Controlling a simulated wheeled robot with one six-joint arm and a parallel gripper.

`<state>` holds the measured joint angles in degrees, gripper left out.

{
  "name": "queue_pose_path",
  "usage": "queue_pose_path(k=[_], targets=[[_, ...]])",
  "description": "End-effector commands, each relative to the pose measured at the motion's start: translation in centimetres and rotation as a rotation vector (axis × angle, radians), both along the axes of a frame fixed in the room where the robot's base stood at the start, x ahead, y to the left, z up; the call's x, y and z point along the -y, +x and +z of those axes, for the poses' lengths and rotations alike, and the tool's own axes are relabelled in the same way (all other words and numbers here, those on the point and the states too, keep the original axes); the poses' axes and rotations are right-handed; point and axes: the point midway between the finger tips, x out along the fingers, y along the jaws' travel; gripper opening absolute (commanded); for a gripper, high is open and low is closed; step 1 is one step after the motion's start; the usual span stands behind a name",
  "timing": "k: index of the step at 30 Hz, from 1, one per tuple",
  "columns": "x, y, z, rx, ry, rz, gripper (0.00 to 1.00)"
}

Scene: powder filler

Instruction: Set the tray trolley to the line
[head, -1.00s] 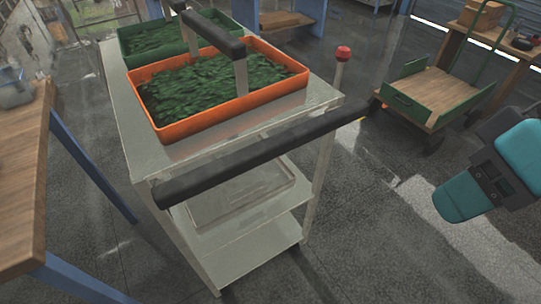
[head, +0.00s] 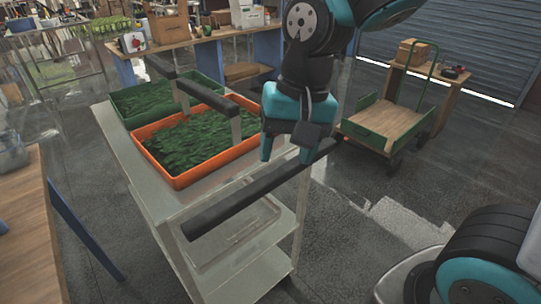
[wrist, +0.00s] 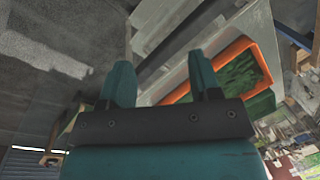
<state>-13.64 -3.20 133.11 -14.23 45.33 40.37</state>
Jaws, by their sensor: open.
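The tray trolley (head: 150,190) is a pale metal cart with a lower shelf and a black push handle (head: 232,204) along its near edge. On its top stand an orange tray (head: 178,181) and a green tray (head: 118,104), both filled with green leaves. My gripper (head: 284,152) is open and empty, above the right end of the black handle, with its fingers pointing down. In the wrist view my gripper (wrist: 162,85) shows two teal fingers apart, with the orange tray (wrist: 181,95) and the black handle (wrist: 180,38) beyond. I cannot make out a floor line.
A wooden workbench (head: 30,225) stands close on the trolley's left. A green flatbed cart (head: 372,143) stands to the right. A bench with boxes (head: 160,42) is behind. Grey floor (head: 345,240) is open right of the trolley.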

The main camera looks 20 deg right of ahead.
Motion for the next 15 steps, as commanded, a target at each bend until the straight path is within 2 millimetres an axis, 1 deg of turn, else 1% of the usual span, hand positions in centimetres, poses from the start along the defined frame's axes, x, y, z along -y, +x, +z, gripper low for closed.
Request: queue_pose_path(k=[1, 3, 6, 7, 9, 11, 15], targets=[[0.6, 2.0, 2.2, -0.035, -0.032, -0.169, 0.57], [1.5, 4.3, 3.0, -0.068, -0.072, -0.404, 0.57], [2.5, 6.8, 3.7, -0.097, -0.118, -0.68, 0.57], [2.8, 7.4, 3.9, -0.1, -0.128, -0.745, 0.57], [3.2, 8.4, 4.0, -0.108, -0.145, -0.863, 0.57], [3.5, 8.9, 3.9, -0.111, -0.155, -0.929, 0.57], [3.6, 9.2, 2.7, -0.115, -0.162, -0.978, 0.57]])
